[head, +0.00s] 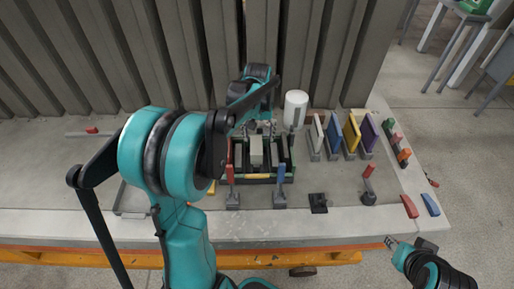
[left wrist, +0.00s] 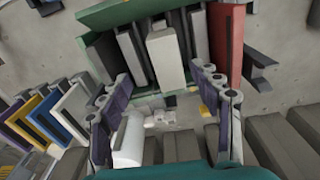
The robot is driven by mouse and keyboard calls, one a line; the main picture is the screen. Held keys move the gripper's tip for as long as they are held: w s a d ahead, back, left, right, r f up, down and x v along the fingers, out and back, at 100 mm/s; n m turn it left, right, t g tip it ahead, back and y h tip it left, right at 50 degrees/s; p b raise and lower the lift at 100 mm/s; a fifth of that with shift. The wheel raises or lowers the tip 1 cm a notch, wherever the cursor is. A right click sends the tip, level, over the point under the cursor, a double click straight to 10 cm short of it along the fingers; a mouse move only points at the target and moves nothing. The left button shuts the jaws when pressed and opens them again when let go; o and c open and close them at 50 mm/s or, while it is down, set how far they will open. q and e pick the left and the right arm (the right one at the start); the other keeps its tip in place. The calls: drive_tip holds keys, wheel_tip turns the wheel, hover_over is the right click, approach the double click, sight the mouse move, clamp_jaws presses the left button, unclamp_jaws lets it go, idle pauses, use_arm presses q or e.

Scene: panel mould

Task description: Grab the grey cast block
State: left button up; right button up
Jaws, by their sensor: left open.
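The grey cast block (head: 257,148) stands upright among dark plates inside a green-edged mould frame (head: 250,180) on the bench. In the left wrist view the pale grey block (left wrist: 166,55) rises in the middle of the frame (left wrist: 110,14). My left gripper (head: 262,128) is over the far side of the frame, partly hidden by its own arm in the head view. In the left wrist view its two fingers (left wrist: 163,80) are spread wide, pointing towards the block with nothing held. My right gripper (head: 392,243) is off the bench's front right; its jaws are too small to judge.
A white cylinder (head: 295,108) stands behind the frame, close to my left gripper. Coloured panels (head: 352,133) stand in holders to the right. Red and blue clamps (head: 280,180) stand at the frame's front. A ribbed grey wall (head: 310,50) bounds the back.

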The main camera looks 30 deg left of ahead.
sight(256, 145)
use_arm(q)
drive_tip(key=shift+w+a+f+g, duration=0.3)
drive_tip(key=shift+w+a+f, duration=0.2)
drive_tip(key=shift+a+f, duration=0.2)
drive_tip(key=shift+a+f+n, duration=0.1)
drive_tip(key=shift+f+n, duration=0.2)
drive_tip(key=f+b, duration=0.1)
drive_tip(key=f, duration=0.2)
drive_tip(key=f+b, duration=0.1)
drive_tip(key=f, duration=0.3)
drive_tip(key=shift+w+f+b, duration=0.2)
drive_tip(key=shift+f+b, duration=0.05)
drive_tip(key=shift+b, duration=0.15)
drive_tip(key=shift+r, duration=0.1)
clamp_jaws()
